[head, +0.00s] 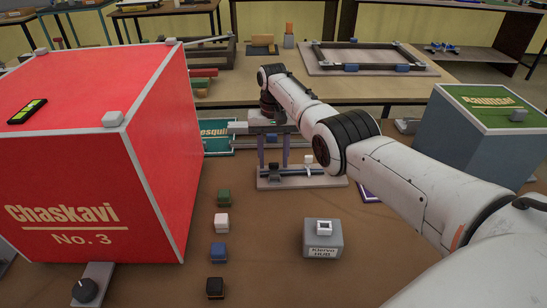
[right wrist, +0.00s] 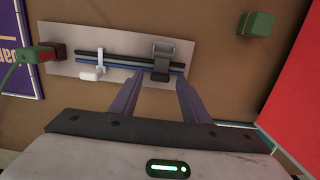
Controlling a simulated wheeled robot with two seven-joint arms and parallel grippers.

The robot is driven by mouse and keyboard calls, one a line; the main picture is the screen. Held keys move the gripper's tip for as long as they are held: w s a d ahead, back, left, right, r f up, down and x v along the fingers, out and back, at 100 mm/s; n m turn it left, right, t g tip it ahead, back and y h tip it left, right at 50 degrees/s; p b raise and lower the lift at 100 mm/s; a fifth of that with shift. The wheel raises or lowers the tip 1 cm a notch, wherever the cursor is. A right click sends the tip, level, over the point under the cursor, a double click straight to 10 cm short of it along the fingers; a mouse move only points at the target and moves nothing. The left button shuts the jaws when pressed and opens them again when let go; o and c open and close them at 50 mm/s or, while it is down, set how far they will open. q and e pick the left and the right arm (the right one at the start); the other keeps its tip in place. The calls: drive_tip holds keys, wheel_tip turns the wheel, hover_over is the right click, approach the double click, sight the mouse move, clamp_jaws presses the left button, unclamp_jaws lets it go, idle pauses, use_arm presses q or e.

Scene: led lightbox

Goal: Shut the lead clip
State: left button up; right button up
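A pale board (head: 308,181) stands behind the grey hub block in the head view. The right wrist view shows two dark leads (right wrist: 113,60) running along it, with a white clip piece (right wrist: 92,72) at left and a grey clip with a raised, frame-like part (right wrist: 163,62) at right. I cannot tell for sure which is the lead clip; the grey one's upper part looks raised. My right gripper (head: 273,160) points down over the board, its purple fingers apart. In the right wrist view the fingertips (right wrist: 159,79) lie either side of the grey clip's near end; contact cannot be told. My left gripper is out of view.
A large red lightbox (head: 150,150) stands left, a grey box with green top (head: 485,130) right. A grey hub block (head: 322,240) and several small coloured blocks (head: 221,222) lie in front. A green plug (right wrist: 30,55) meets a red socket (right wrist: 52,54) at the board's end.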

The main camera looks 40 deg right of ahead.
wheel_tip(320, 180, up, 10)
drive_tip(key=p, duration=0.1)
drive_tip(key=shift+w+d+r, duration=0.2)
drive_tip(key=shift+w, duration=0.05)
idle(0.4)
